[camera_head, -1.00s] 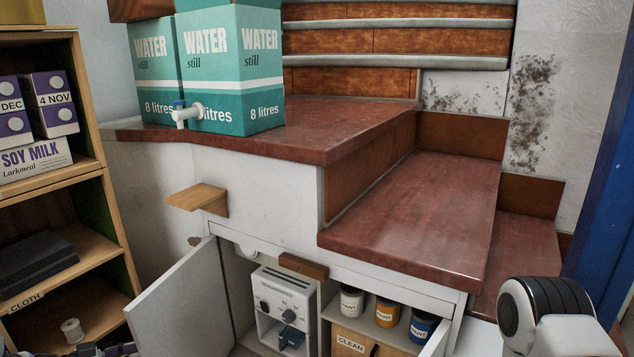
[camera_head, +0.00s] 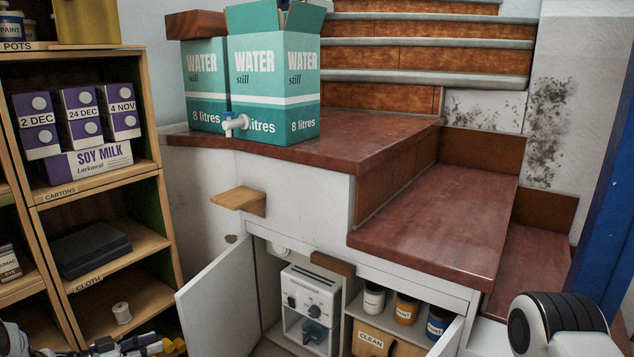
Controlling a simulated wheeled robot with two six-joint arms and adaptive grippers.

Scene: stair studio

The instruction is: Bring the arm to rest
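My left gripper (camera_head: 150,345) shows low at the left of the head view, in front of the wooden shelf unit. Only a small part of it is inside the picture, and I cannot tell whether its fingers are open or shut or hold anything. A white and black link of my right arm (camera_head: 560,322) stands at the bottom right corner. My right gripper is not in view.
A shelf unit (camera_head: 105,172) with cartons stands left. A cupboard door (camera_head: 218,305) hangs open beside it, under the red-brown landing (camera_head: 345,135) bearing teal water boxes (camera_head: 272,85). A small wooden ledge (camera_head: 238,198) juts from the wall. A blue post (camera_head: 607,225) stands right.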

